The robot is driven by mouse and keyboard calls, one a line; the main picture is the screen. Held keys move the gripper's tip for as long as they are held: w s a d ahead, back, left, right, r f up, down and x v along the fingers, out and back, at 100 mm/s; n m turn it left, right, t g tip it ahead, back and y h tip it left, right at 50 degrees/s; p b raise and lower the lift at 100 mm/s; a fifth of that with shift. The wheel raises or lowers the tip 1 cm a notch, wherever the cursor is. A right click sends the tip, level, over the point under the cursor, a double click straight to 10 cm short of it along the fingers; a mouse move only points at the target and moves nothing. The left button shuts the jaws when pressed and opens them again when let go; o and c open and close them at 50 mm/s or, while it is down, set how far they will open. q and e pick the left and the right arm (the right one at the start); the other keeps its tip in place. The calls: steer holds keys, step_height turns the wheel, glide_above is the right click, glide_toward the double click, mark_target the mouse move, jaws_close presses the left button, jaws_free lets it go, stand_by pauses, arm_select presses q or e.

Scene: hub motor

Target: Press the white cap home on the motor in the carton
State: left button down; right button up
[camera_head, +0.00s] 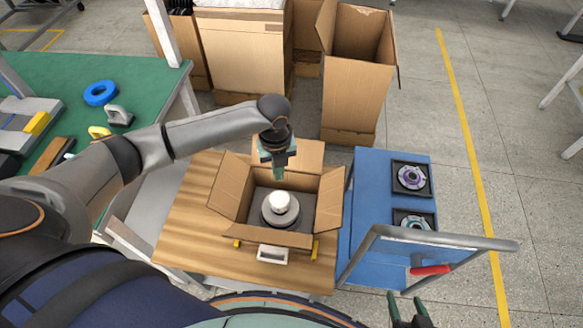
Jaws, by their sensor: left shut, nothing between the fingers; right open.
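An open cardboard carton (238,181) stands on a wooden-topped table with its flaps spread. Inside it sits the grey, round motor (267,218). The white cap (278,200) is on top of the motor at its middle; I cannot tell how deep it sits. My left gripper (279,176) is shut and empty, pointing down just above and behind the cap. Whether it touches the cap is unclear. My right gripper (409,305) is open and empty at the bottom edge, right of the carton and in front of the blue cart.
A blue cart (369,185) with a metal handle (440,240) stands right of the table and bears two motor parts in dark trays (412,177). A green workbench (140,78) is at the left. Tall cardboard boxes (352,90) stand behind.

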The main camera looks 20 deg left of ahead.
arm_select(q)
steer(key=b, duration=0.5)
glide_above(280, 199)
step_height(280, 199, down, 6)
steer(key=shift+a+r, duration=0.1)
steer(key=shift+r, duration=0.15)
steer(key=shift+f+b, duration=0.3)
steer(key=shift+b, duration=0.1)
steer(key=shift+f+b, duration=1.25)
steer(key=shift+f, duration=1.3)
steer(key=shift+r, duration=0.1)
steer(key=shift+p, duration=0.55)
stand_by(0.5)
